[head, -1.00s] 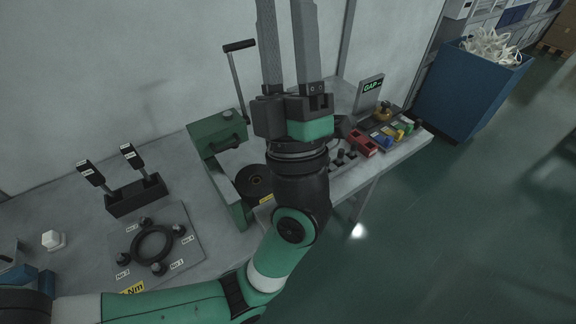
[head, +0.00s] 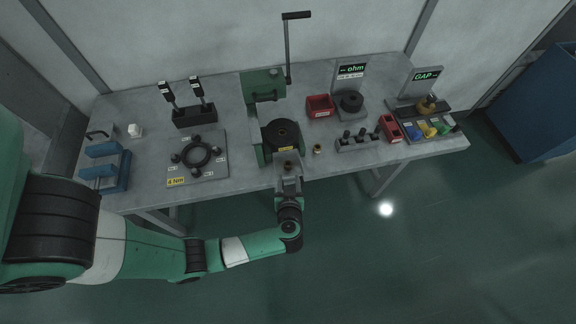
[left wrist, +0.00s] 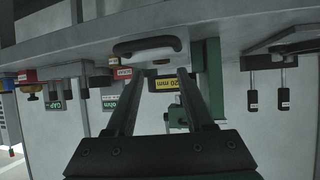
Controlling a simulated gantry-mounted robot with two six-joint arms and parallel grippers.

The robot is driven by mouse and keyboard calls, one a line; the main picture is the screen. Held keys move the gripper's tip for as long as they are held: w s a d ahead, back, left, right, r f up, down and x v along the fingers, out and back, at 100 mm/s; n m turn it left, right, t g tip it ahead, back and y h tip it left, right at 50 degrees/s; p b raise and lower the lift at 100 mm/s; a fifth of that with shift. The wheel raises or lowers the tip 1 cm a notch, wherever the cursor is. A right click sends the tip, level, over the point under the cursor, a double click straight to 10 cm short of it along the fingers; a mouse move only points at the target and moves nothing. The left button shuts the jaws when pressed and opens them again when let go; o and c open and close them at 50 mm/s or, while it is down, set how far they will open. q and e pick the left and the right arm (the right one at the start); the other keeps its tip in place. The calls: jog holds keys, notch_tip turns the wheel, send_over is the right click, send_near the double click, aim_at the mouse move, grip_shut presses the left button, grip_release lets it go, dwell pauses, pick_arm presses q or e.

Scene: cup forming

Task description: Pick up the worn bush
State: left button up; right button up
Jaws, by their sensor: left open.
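A small brass bush-like ring (head: 317,148) stands on the table just right of the green press (head: 262,84). Another small brownish round piece (head: 288,167) shows between my left fingertips at the table's front edge; I cannot tell which of the two is the worn bush. My left gripper (head: 289,172) is open, in front of the press. I see nothing clearly held. My right gripper is not in view.
The press has a dark round base (head: 281,135) and a tall lever. A ring plate (head: 200,170) and blue holder (head: 105,165) are left.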

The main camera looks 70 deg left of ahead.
aim_at(288, 165)
pick_arm(q)
jog(key=shift+x, duration=1)
jog(key=shift+w+a+f+b, duration=0.1)
jog(key=shift+a+b, duration=0.15)
jog(key=shift+b, duration=0.05)
jog(key=b+x, duration=0.2)
jog(key=x, duration=0.2)
jog(key=shift+a+b, duration=0.3)
jog(key=shift+b, duration=0.05)
jog(key=shift+w+a, duration=0.15)
jog(key=shift+a, duration=0.25)
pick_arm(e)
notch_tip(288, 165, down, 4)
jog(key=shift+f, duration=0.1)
pick_arm(q)
jog(key=shift+c, duration=0.3)
grip_shut()
